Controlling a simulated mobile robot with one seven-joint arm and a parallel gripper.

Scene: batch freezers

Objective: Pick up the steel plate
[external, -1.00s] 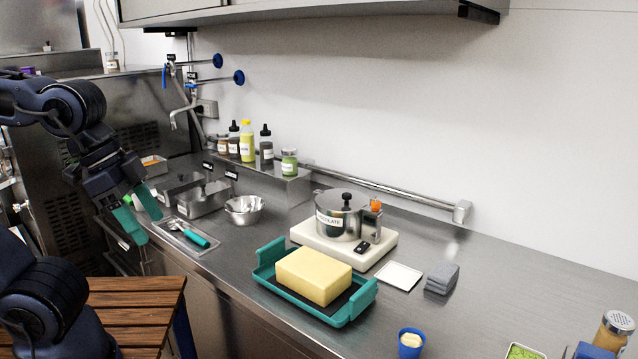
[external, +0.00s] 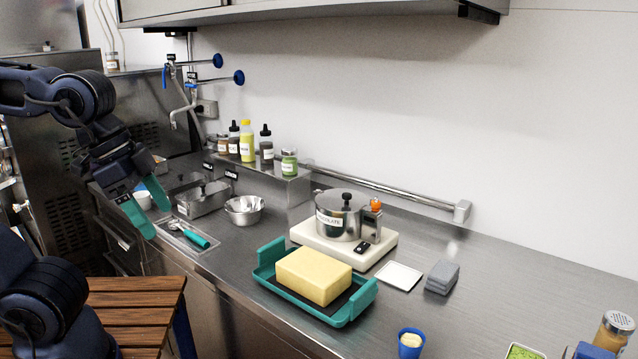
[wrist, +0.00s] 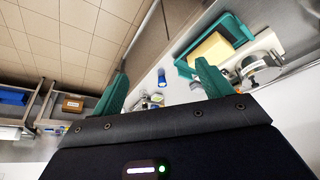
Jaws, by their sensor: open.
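A flat, shallow steel plate or tray (external: 183,243) lies near the counter's front edge at left, with a teal-handled tool (external: 194,238) on it; I cannot tell for sure that this is the steel plate. A pale square plate (external: 399,276) lies flat right of the scale. My gripper (external: 157,221) is open and empty, its teal fingers pointing down beside the steel tray's left end. The fingers also show in the wrist view (wrist: 162,68), with nothing between them. Whether they touch the tray cannot be told.
A teal tray (external: 361,293) holds a yellow block (external: 313,276). Behind it a steel pot (external: 334,222) stands on a white scale (external: 372,254). Steel bowls (external: 245,212) and bins (external: 202,203) stand behind the steel tray. A blue cup (external: 411,345) is at front. The right-hand counter has free room.

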